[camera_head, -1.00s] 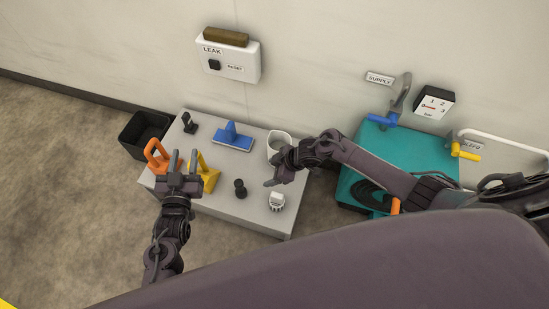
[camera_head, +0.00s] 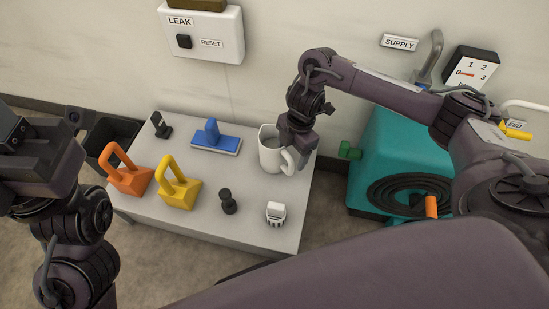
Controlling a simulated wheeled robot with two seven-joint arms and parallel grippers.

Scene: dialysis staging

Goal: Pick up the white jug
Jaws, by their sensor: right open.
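The white jug (camera_head: 269,152) stands upright at the back right of the grey table (camera_head: 215,221), its handle on its right side. My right gripper (camera_head: 291,146) points down at the jug's right rim and handle. It is open, but its fingertips are partly hidden, and I cannot tell whether it touches the jug. My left gripper (camera_head: 25,150) is at the far left of the view, away from the jug. Its jaws do not show clearly.
The table also holds an orange handled block (camera_head: 128,180), a yellow one (camera_head: 177,194), a blue tool (camera_head: 215,140), black pieces (camera_head: 228,204) and a white fitting (camera_head: 275,212). A teal machine (camera_head: 385,150) stands right. A leak box (camera_head: 205,35) hangs on the wall.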

